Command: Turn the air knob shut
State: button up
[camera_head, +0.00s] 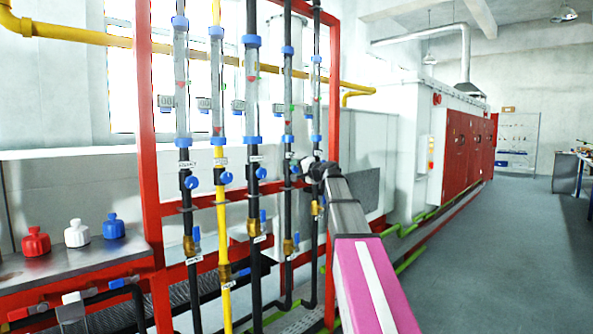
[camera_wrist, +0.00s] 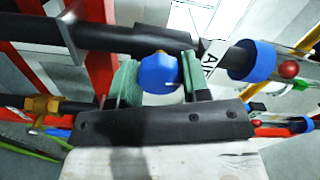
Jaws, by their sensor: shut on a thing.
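The blue air knob (camera_wrist: 158,74) sits on a black pipe (camera_wrist: 115,38) in the wrist view. A white label beside it (camera_wrist: 211,58) is partly visible and begins with "A". My gripper (camera_wrist: 160,82) has one green finger on each side of the knob and is shut on it. In the head view my gripper (camera_head: 313,169) is at the rightmost pipe of the red frame. The knob is hidden behind my gripper there.
More pipes with similar blue knobs, such as one on the yellow pipe (camera_head: 226,178), stand to the left. The red frame post (camera_head: 333,90) is close by. Open floor (camera_head: 500,260) lies to the right.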

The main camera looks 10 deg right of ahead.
jog(key=shift+m, duration=0.9)
jog(key=o, duration=0.9)
jog(key=shift+o, duration=0.2)
jog(key=shift+s+d, duration=0.1)
jog(key=shift+s, duration=0.05)
jog(key=v, duration=1)
jog(key=shift+s+d, duration=0.15)
jog(key=shift+s, duration=0.1)
